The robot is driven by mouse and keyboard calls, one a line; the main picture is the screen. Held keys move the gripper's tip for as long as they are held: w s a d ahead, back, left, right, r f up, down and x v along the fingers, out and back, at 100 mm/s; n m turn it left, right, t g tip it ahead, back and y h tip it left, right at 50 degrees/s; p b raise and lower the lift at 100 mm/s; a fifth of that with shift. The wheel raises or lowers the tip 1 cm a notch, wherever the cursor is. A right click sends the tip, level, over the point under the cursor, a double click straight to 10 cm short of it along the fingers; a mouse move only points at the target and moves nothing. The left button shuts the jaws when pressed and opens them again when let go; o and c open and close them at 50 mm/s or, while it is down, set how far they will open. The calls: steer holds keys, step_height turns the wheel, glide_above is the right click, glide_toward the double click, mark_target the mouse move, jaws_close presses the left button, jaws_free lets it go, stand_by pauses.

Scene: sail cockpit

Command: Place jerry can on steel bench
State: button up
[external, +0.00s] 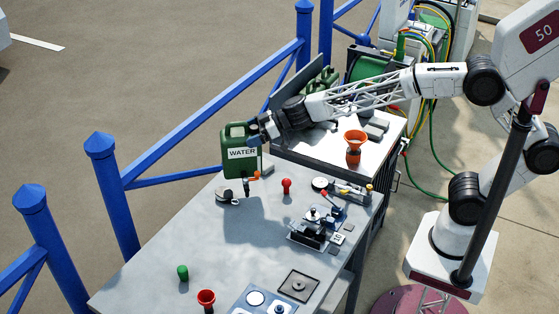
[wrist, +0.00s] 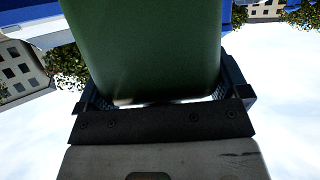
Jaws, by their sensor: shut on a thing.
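The green jerry can (external: 240,162), with a white WATER label, is upright at the far left end of the grey steel bench (external: 150,255). My gripper (external: 257,131) is shut on its upper right side. In the wrist view the green can (wrist: 150,45) fills the upper middle between the two jaws of my gripper (wrist: 165,98). A broad shadow lies on the bench in front of the can, and the can looks raised above the bench top. I cannot tell the exact gap below it.
A second table behind carries an orange funnel (external: 354,147). Blue railings (external: 110,190) run along the left. The bench's left middle is clear.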

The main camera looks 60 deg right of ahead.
steer(key=s+a+r+n+g+y, duration=0.1)
steer(key=s+a+n+g+y, duration=0.2)
steer(key=s+a, duration=1)
steer(key=shift+a+r+n+g+y, duration=0.25)
steer(key=shift+a+n+g+y, duration=0.2)
steer(key=shift+n+g, duration=0.65)
steer(key=shift+f, duration=0.1)
step_height(320, 180, down, 6)
steer(key=shift+f, duration=0.1)
steer(key=shift+f, duration=1.95)
steer(key=o, duration=1.5)
steer(key=shift+f, duration=0.15)
steer(key=shift+r, duration=0.2)
